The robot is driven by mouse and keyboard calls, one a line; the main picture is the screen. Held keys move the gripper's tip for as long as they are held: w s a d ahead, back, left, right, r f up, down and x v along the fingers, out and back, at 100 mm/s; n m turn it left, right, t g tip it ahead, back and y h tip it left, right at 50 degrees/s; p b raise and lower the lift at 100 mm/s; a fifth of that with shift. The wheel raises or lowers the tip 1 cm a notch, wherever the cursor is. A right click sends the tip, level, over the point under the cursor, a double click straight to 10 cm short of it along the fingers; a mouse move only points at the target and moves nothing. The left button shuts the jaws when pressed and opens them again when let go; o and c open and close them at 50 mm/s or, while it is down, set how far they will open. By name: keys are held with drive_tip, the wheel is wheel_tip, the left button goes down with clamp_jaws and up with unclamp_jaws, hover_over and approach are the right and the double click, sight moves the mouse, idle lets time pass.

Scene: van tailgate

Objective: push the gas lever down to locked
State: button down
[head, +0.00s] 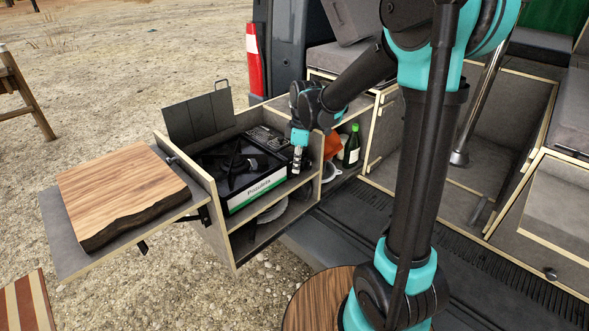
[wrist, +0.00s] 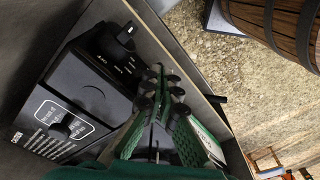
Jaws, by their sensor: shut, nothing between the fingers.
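A black gas stove (head: 238,172) with a green and white label on its front sits in the pull-out box in the head view. In the wrist view its black casing (wrist: 85,88) fills the left side. My gripper (head: 297,170) is shut and empty, pointing down at the stove's right end. In the wrist view its fingertips (wrist: 163,88) are beside the casing, apart from the lever.
The wooden box wall (wrist: 170,55) runs close beside my fingers. A side shelf bears a wooden board (head: 120,188). A green bottle (head: 352,147) and an orange item (head: 331,146) stand in the compartment to the right. Open gravel lies in front.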

drive_tip(key=shift+d, duration=0.1)
drive_tip(key=d, duration=0.1)
drive_tip(key=d+r, duration=0.1)
drive_tip(key=shift+s+d, duration=0.2)
drive_tip(key=shift+d, duration=0.2)
drive_tip(key=shift+r, duration=0.1)
wheel_tip(320, 180, up, 12)
drive_tip(key=d, duration=0.1)
drive_tip(key=shift+d, duration=0.15)
drive_tip(key=shift+s, duration=0.1)
idle(0.3)
drive_tip(key=s+d+f+m+t+h, duration=0.1)
drive_tip(key=s+d+f+m+t, duration=0.3)
drive_tip(key=s+d+f+m, duration=1)
drive_tip(key=s+f+m, duration=0.2)
drive_tip(key=s+f, duration=0.1)
drive_tip(key=f, duration=0.1)
drive_tip(key=shift+m, duration=0.4)
drive_tip(key=shift+s, duration=0.1)
